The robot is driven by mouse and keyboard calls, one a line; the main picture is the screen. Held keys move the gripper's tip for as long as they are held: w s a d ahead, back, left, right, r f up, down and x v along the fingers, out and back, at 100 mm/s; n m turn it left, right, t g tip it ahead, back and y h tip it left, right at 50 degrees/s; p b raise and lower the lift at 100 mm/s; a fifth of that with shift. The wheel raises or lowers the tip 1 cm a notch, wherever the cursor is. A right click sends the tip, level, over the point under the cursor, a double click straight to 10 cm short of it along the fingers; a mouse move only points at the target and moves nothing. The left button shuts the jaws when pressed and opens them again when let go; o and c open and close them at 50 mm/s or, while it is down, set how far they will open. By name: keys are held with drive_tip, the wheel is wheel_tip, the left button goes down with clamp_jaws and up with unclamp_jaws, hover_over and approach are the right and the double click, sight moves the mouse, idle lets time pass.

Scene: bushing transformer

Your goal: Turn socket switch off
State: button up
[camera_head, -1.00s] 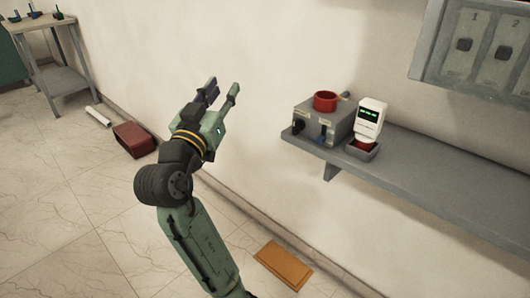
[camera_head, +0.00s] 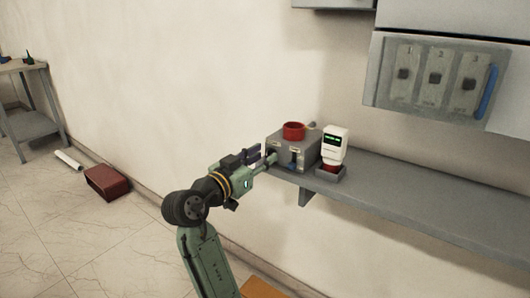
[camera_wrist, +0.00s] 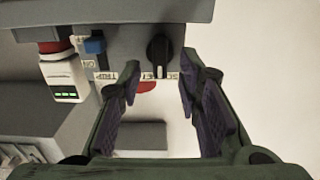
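My gripper (camera_head: 265,154) is at the left front of a grey box (camera_head: 312,150) on the wall shelf. In the wrist view my gripper (camera_wrist: 160,72) is open, its two purple-padded fingers apart and empty. A black rotary knob (camera_wrist: 160,50) on the box front shows between and just beyond the fingertips; I see no contact. A white label with dark letters lies by the knob, partly hidden by a finger. A blue lever (camera_wrist: 95,45) is on the same face, left of the knob in the wrist view. It also shows in the head view (camera_head: 292,166).
A white device with a green display (camera_head: 334,145) stands right of the box. A red cup-shaped part (camera_head: 293,131) is on top of the box. A wall panel (camera_head: 435,75) has several numbered switches. The grey shelf (camera_head: 430,195) is clear to the right. A red bin (camera_head: 107,183) is on the floor.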

drive_tip(key=shift+x, duration=0.95)
drive_tip(key=shift+c, duration=0.2)
clamp_jaws()
